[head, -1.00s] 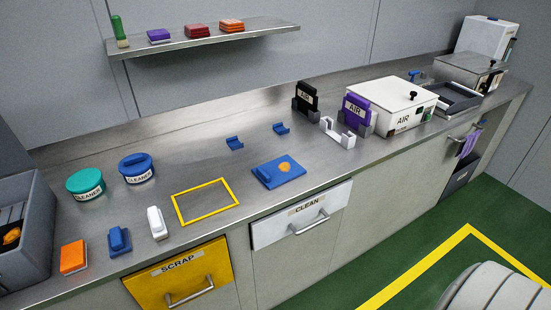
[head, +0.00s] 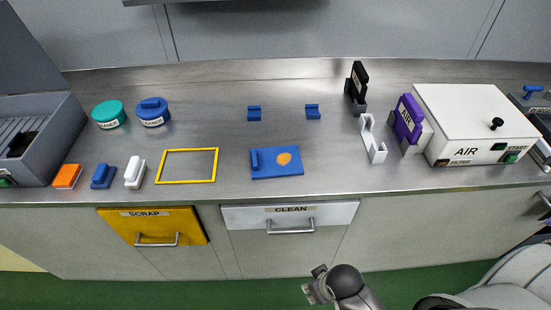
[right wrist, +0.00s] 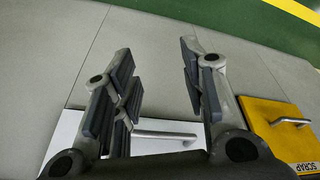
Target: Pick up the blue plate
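The blue plate (head: 267,169) lies flat on the steel bench near its front edge, above the CLEAN drawer. It has an upright blue handle block at its left end and an orange patch on top. My right gripper (head: 317,286) is in front of the bench, below bench height and well apart from the plate. The right wrist view shows its two fingers spread (right wrist: 160,80) with nothing between them; the plate is not in that view. My left gripper is not in view.
A yellow frame outline (head: 187,181) lies left of the plate. A white holder (head: 372,142), a purple piece (head: 406,122) and the AIR box (head: 470,122) stand right. The CLEAN drawer (head: 290,218) is shut; bench around the plate is clear.

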